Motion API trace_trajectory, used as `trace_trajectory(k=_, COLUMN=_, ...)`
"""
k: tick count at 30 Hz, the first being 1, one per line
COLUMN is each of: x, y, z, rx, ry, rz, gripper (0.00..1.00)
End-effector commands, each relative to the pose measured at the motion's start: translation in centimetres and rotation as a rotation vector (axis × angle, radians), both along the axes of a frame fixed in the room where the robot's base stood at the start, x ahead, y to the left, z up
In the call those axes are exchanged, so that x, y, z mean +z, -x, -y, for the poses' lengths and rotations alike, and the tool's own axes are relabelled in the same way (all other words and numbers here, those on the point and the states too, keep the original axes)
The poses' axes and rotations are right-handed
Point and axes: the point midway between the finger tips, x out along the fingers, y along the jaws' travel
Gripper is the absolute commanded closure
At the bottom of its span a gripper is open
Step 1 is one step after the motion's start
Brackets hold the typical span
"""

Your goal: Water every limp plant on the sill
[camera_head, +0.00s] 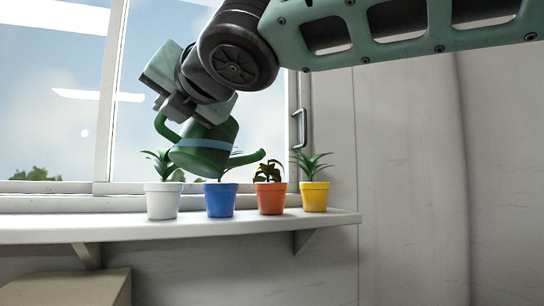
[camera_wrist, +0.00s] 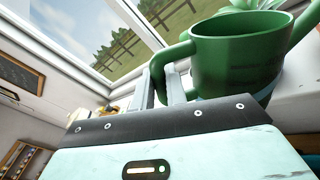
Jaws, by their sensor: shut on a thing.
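My gripper (camera_head: 172,118) is shut on the handle of a green watering can (camera_head: 205,150) with a light blue band. The wrist view shows the can (camera_wrist: 235,55) open-topped, with my fingers (camera_wrist: 162,85) at its handle. The can is tilted, its spout pointing right, just above the plant (camera_head: 268,172) in the orange pot (camera_head: 271,198). That plant is dark and drooping. No water stream shows. The white pot (camera_head: 163,200) and yellow pot (camera_head: 314,196) hold upright green plants. The plant in the blue pot (camera_head: 220,199) is mostly hidden by the can.
The pots stand in a row on a white sill (camera_head: 120,228), with the yellow pot near its right end. The window (camera_head: 60,110) is close behind, with a metal handle (camera_head: 299,128) on its frame. A beige box (camera_head: 70,289) is below the sill at left.

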Motion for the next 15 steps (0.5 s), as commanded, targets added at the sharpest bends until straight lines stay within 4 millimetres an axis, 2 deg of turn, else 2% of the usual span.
trace_trajectory(k=15, x=1.0, y=-0.34, z=0.29, rx=0.0, ry=-0.019, rz=-0.023, gripper=1.0)
